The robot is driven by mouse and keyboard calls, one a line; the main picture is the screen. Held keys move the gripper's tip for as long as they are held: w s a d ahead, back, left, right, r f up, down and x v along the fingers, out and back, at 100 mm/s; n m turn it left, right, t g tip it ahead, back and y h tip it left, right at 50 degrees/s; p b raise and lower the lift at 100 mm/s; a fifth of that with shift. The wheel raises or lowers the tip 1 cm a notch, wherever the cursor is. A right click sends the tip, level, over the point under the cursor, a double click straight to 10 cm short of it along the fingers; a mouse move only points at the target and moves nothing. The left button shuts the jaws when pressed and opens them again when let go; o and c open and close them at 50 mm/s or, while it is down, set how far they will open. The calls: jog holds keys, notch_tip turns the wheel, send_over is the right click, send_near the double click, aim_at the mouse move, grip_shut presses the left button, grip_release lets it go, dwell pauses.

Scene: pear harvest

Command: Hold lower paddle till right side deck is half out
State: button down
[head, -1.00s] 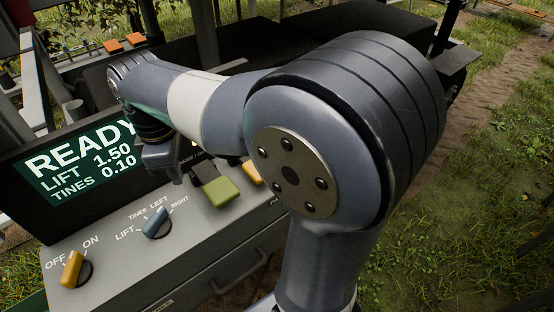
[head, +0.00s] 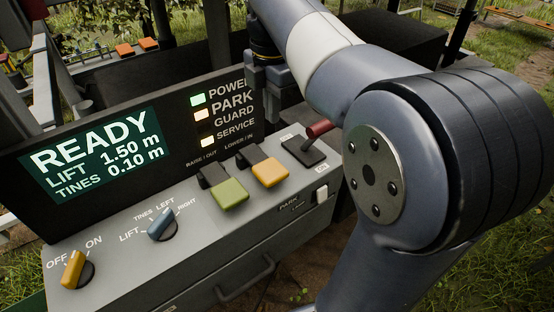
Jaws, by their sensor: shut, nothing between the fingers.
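The lower/in paddle (head: 270,173) is yellow-orange and sits on the sloping console top. The green raise/out paddle (head: 229,195) is just left of it. My gripper (head: 272,88) is shut and empty, pointing down above and behind the orange paddle, apart from it. The blue selector knob (head: 163,222) is marked lift, tines, left and right; its handle leans up to the right, but I cannot tell its exact setting. The screen (head: 95,155) reads READY, LIFT 1.50 m, TINES 0.10 m. I cannot make out the right side deck; my arm covers much of the right side.
A red-handled lever (head: 318,130) stands right of the paddles. A yellow off/on knob (head: 73,268) is at the console's left. Indicator lamps (head: 201,115) show beside the screen. A handle bar (head: 245,280) crosses the console front. My forearm passes over the back right.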

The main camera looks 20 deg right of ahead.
aim_at(272, 169)
notch_tip(272, 169, down, 14)
jog(key=shift+f, duration=0.1)
dwell(0.6)
